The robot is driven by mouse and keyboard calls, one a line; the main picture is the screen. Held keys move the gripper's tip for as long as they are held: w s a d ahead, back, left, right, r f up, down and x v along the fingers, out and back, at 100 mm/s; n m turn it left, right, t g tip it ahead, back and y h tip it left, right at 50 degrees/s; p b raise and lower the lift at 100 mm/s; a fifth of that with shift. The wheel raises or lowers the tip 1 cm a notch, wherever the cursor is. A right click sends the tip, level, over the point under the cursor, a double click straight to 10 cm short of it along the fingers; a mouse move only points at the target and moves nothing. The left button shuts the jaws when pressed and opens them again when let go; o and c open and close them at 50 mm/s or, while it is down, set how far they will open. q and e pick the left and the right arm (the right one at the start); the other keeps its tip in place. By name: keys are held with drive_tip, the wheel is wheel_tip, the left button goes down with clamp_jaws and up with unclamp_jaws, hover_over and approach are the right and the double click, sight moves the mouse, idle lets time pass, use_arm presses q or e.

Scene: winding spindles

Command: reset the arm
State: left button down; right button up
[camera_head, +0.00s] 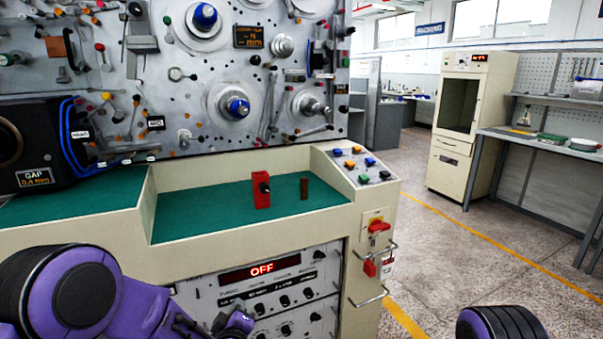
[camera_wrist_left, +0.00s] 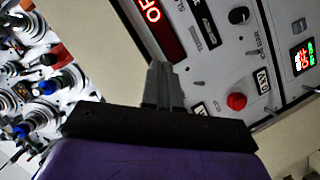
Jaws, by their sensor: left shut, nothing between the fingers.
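My left arm comes in from the lower left of the head view, purple and black, in front of the winding machine's (camera_head: 175,240) cream front. In the left wrist view my left gripper (camera_wrist_left: 160,82) has its grey fingers together with nothing between them. The fingers point toward the panel with the OFF display, apart from it as far as I can tell. My right gripper is out of view.
A green work ledge (camera_head: 225,208) holds a red block (camera_head: 261,190) with a black knob and a small brown block (camera_head: 304,188). Above it stands the spindle panel (camera_head: 190,100). A red switch and handles stick out at the right corner. The floor (camera_head: 480,260) to the right is open.

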use_arm(q)
drive_tip(key=s+a+f+m+g, duration=0.2)
drive_tip(key=s+a+f+g, duration=0.15)
drive_tip(key=s+f, duration=0.5)
drive_tip(key=s+a+f+m+g, duration=0.2)
drive_tip(key=s+a+f+g, duration=0.15)
drive_tip(key=s+f, duration=0.45)
drive_tip(key=s+a+f+g, duration=0.1)
drive_tip(key=s+a, duration=0.1)
drive_tip(key=s, duration=0.5)
drive_tip(key=s+a+f+g+y+p, duration=0.1)
drive_tip(key=s+a+f+g, duration=0.1)
drive_tip(key=s, duration=0.6)
drive_tip(key=s+a+f+m+g+p, duration=0.1)
drive_tip(key=s+a+f, duration=0.1)
drive_tip(key=s, duration=0.6)
drive_tip(key=shift+s+a+g+y, duration=0.2)
drive_tip(key=shift+a+g+y, duration=0.15)
drive_tip(key=shift+a, duration=0.45)
